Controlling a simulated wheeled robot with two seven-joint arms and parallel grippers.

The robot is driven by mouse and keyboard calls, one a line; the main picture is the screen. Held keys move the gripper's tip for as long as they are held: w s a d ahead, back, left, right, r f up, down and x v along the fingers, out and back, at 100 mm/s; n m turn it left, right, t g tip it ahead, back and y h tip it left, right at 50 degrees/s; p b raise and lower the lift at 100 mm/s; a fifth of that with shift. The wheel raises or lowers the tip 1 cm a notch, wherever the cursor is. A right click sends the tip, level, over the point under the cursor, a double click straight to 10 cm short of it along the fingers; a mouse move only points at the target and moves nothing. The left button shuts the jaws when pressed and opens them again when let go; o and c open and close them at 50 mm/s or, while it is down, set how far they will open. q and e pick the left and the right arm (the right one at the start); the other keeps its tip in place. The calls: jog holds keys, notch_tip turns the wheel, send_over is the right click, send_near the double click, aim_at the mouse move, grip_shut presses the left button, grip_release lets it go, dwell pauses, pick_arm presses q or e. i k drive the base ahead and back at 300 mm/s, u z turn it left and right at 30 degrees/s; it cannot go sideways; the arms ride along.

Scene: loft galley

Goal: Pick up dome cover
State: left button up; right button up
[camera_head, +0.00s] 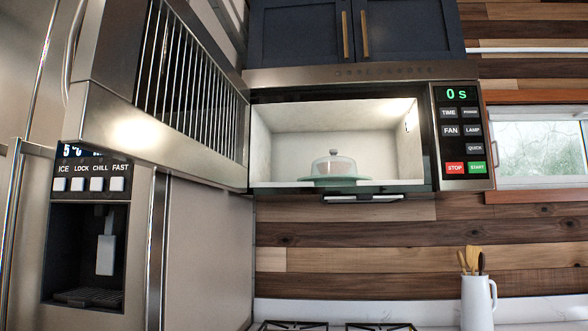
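The dome cover (334,165) is clear, with a small knob on top. It stands upright on a greenish round plate (334,179) inside the open microwave (277,137), near the front of its floor. The microwave door (185,85) is swung open to the left. Neither of my grippers is in view.
The microwave's control panel (461,135) reads 0 s at its right. Dark cabinets (405,30) are above it. Below are a stove top (340,326) and a white pitcher with utensils (478,302). A steel fridge with a dispenser (88,235) fills the left.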

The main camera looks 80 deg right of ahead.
aim_at(334, 164)
jog(key=k, duration=0.85)
jog(key=z, duration=0.7)
